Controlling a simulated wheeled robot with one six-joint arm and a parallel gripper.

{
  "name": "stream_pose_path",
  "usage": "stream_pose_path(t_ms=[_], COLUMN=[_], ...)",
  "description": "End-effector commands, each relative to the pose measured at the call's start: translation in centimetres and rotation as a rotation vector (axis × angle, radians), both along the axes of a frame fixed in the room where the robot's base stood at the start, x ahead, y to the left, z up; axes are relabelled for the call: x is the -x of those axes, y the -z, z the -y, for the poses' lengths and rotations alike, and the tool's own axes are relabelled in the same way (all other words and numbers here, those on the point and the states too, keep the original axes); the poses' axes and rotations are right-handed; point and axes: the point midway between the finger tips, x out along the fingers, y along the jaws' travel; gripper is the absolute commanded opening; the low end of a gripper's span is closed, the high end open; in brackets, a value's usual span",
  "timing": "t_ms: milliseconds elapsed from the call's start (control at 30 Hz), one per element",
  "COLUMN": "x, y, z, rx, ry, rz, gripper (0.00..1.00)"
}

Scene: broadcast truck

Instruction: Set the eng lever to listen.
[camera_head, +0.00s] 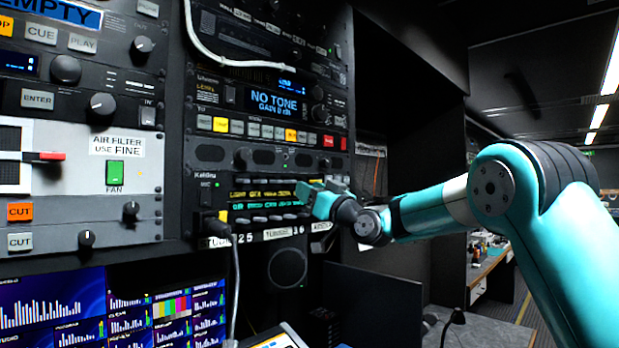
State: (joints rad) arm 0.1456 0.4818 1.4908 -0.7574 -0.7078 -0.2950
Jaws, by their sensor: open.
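My gripper (318,198), teal, is at the right end of the intercom panel (212,158) in the rack. It is open. Its fingers are up against or just in front of the panel face; I cannot tell if they touch it. The panel has two lit text rows (260,195), one yellow and one green, with small light-capped levers (258,218) in rows by them. The labels are too small to read, so I cannot tell which lever is eng. My gripper hides the rows' right end.
A "NO TONE" display unit (275,103) with coloured buttons is above. A cable (236,270) hangs from the panel's left side. Monitors (110,310) fill the lower left. A dark partition (370,305) stands below my arm, and a floor aisle opens at right.

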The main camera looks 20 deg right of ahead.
Motion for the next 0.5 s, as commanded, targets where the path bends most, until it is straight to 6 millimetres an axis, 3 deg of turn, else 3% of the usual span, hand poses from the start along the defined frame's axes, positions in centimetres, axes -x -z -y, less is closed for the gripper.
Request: stream_pose_path(t_ms=[367,500], x=[-0.62,-0.60], y=[-0.19,-0.21], z=[-0.28,-0.28], rx=[0.000,0.000], ry=[0.001,0.001], rz=[0.000,0.000], gripper=[0.41,0.14])
